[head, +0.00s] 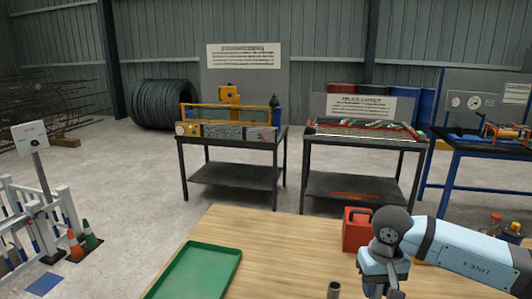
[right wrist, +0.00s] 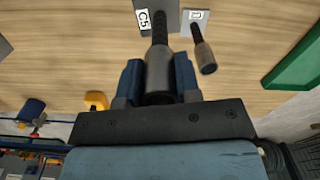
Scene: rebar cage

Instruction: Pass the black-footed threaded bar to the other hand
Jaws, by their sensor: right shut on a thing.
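My right gripper (head: 384,288) is low over the wooden table near the bottom edge of the head view. In the right wrist view its two dark blue fingers (right wrist: 158,80) are shut on a threaded bar (right wrist: 160,28). The bar has a thick dark grey sleeve at the near end and a black threaded length running to a grey plate marked C5 (right wrist: 145,20). I cannot tell whether it touches the plate. Its foot is not clearly seen. A second threaded bar (right wrist: 203,52) with a grey-brown sleeve stands beside it at a plate marked D (right wrist: 196,15). My left gripper is not in view.
A green tray (head: 236,253) lies on the wooden table (head: 285,240), left of my right gripper. A red box (head: 354,232) stands just behind the gripper. A dark-topped upright cylinder (head: 334,290) is at the front. The table's middle is clear.

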